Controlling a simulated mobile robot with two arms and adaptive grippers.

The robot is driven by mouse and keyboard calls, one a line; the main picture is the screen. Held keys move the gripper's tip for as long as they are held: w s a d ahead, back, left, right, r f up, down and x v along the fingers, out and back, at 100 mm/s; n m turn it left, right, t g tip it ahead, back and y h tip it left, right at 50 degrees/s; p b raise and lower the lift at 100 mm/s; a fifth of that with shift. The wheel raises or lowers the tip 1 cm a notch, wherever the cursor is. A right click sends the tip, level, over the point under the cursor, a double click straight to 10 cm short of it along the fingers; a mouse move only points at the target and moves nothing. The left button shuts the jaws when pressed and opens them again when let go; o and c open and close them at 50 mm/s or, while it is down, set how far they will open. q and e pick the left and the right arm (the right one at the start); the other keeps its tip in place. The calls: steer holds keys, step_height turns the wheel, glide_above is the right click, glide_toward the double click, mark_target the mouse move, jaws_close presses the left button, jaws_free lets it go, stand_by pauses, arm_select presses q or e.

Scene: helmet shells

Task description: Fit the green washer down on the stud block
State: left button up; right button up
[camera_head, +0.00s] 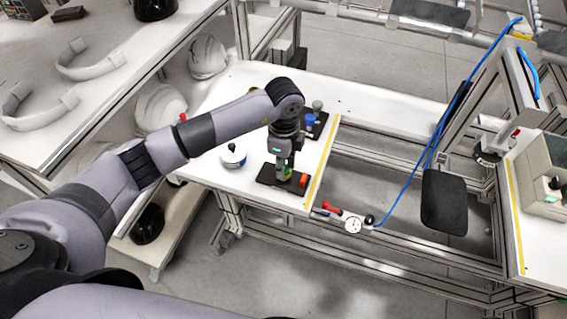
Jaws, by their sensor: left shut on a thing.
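My left gripper (286,168) points down over the near part of the white bench and is shut on the green washer (287,174). Only a small green patch of the washer shows between the fingers. Directly below is a dark flat block (267,179), which looks like the stud block, with an orange-red piece (304,180) at its right end. The fingers hide the middle of the block, so I cannot tell whether the washer touches it or sits around a stud. My right gripper is not in view.
Behind the gripper, a second dark plate (321,119) carries a blue cylinder (310,120) and a grey knob (317,105). A white round object with a dark knob (233,155) stands left of the gripper. The bench's yellow-striped edge (322,172) is close on the right.

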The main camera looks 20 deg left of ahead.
arm_select(q)
steer(key=shift+f, duration=0.2)
steer(key=o, duration=0.8)
steer(key=shift+o, duration=0.2)
step_height(320, 180, up, 12)
stand_by(0.4)
